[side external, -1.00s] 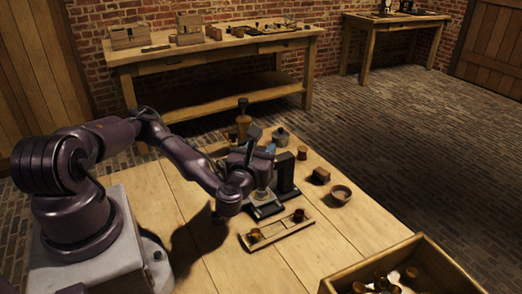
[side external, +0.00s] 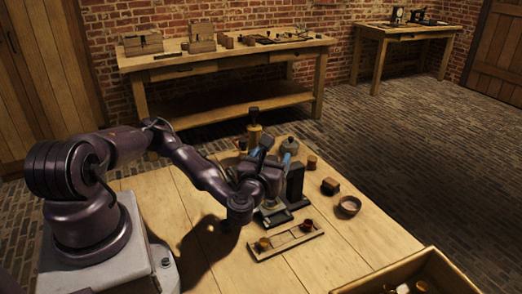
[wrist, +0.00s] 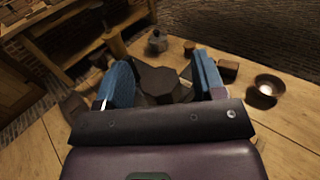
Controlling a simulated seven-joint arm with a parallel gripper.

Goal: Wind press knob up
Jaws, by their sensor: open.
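The press stands on the table, with a dark upright column (side external: 296,182) and a dark base (side external: 272,216). In the wrist view a dark, many-sided knob (wrist: 165,84) sits between the two blue fingers of my gripper (wrist: 163,78). The fingers are apart, one on each side of the knob, and I cannot tell whether either touches it. In the side view my gripper (side external: 276,147) is over the press, beside the column. The gripper hides the knob there.
A pale wooden tray (side external: 288,242) with two small jars lies in front of the press. A bowl (side external: 349,206), a dark block (side external: 330,186) and a lidded pot (side external: 289,146) stand nearby. An open wooden box (side external: 437,262) is at the lower right. The left tabletop is clear.

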